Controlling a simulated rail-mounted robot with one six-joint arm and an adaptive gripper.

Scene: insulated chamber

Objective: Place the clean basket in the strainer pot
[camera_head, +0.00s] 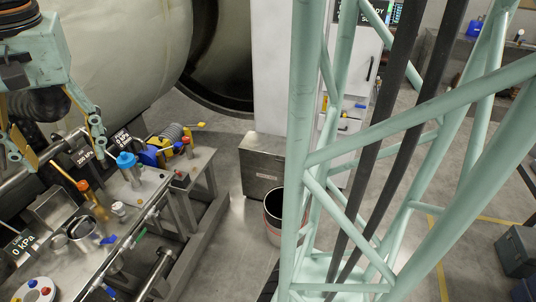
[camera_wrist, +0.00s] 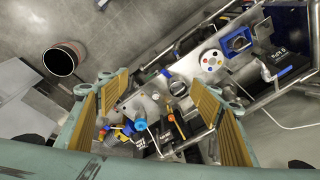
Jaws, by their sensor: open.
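My gripper (camera_head: 70,143) hangs at the left of the head view, above the metal bench. In the wrist view my gripper (camera_wrist: 162,98) has its two yellow-padded fingers wide apart, with nothing between the pads. A round, open metal vessel, which looks like the strainer pot, is set in the bench top in the head view (camera_head: 80,229). It also shows in the wrist view (camera_wrist: 178,88), between and beyond the fingers. A blue handle (camera_head: 108,240) is beside it. I cannot make out the clean basket with certainty in either view.
A dark open bin (camera_head: 273,214) and a metal box (camera_head: 262,168) stand on the floor. A large pale tank (camera_head: 110,50) is behind the bench.

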